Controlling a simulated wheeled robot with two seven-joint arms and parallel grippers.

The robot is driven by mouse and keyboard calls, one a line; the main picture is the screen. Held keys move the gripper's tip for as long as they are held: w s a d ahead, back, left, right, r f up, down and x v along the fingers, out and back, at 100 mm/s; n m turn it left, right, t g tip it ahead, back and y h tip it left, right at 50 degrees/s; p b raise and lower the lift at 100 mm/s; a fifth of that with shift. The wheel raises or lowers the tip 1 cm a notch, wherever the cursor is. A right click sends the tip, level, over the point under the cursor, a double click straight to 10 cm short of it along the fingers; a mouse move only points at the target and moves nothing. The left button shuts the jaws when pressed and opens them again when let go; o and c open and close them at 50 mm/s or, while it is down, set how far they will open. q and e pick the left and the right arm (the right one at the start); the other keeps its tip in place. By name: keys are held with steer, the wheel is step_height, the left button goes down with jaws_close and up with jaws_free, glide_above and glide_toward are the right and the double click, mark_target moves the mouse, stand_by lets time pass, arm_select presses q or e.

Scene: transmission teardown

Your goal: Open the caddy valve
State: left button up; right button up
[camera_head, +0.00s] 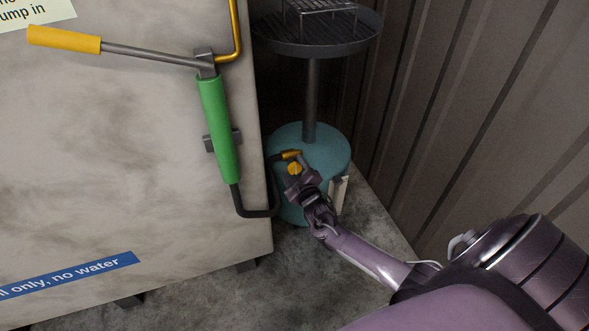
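The caddy is a teal drum (312,143) on the floor, with a grey post rising to a wide dark pan (318,42). A small valve with a yellow part (294,169) and brass-coloured pipe fitting (290,155) shows at the drum's upper front. My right gripper (299,178) reaches in from the lower right and is right at the valve, overlapping it in the picture. Its fingers are small and dark, so I cannot tell whether they touch or grip the valve. My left gripper is not in view.
A large stained pale cabinet (110,170) stands at the left, with a green hand pump (218,130), its yellow-gripped lever (65,39) and a black hose (258,213). A corrugated wall (480,100) closes the right side. Bare concrete floor (290,280) lies in front.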

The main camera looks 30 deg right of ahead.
steer(key=shift+d, duration=0.1)
steer(key=shift+s+r, duration=0.15)
steer(key=shift+s, duration=0.05)
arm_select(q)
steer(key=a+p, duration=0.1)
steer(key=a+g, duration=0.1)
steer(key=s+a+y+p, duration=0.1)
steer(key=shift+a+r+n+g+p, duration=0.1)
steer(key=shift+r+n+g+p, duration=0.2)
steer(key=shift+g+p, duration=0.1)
arm_select(e)
steer(key=f+v, duration=0.1)
steer(key=v, duration=0.6)
steer(key=shift+s+r, duration=0.15)
steer(key=shift+r, duration=0.25)
